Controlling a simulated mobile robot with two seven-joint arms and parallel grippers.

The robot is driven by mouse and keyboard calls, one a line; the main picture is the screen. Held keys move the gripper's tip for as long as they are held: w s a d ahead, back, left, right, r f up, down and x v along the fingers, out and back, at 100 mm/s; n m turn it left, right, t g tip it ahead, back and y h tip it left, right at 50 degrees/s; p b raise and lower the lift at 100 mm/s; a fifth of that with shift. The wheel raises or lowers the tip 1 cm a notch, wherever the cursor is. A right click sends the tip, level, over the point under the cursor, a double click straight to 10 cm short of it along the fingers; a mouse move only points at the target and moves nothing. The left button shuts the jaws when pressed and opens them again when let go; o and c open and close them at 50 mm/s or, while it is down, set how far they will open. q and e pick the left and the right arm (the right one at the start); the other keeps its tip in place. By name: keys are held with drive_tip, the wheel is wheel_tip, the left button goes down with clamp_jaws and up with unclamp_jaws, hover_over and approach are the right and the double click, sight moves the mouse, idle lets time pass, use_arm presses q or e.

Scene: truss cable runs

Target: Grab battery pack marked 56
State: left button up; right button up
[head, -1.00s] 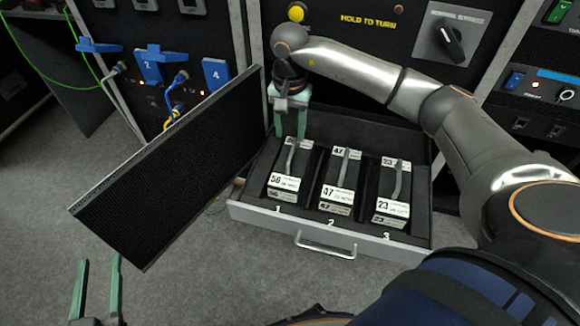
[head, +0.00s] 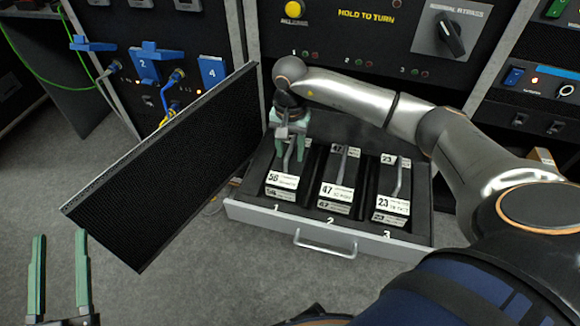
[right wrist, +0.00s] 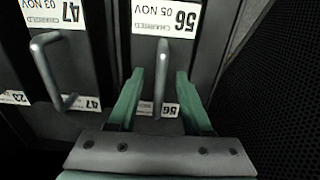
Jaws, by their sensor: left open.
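The battery pack marked 56 (head: 282,181) sits in slot 1, the leftmost slot of the open drawer (head: 270,218). It also shows in the right wrist view (right wrist: 148,60), with a grey bar handle on top. My right gripper (head: 290,155) is over this pack. In the right wrist view its green fingers (right wrist: 160,82) are apart, one on each side of the handle, with gaps between them and it. My left gripper (head: 59,245) is open and empty at the lower left, above the floor.
Packs marked 47 (head: 336,192) and 23 (head: 393,205) sit in slots 2 and 3. A dark perforated panel (head: 160,170) stands slanted close to the drawer's left side. A control panel with a rotary knob (head: 454,38) rises behind the drawer.

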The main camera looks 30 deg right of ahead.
clamp_jaws()
idle(1.2)
drive_tip(key=shift+w+r, duration=0.1)
drive_tip(key=shift+r, duration=0.1)
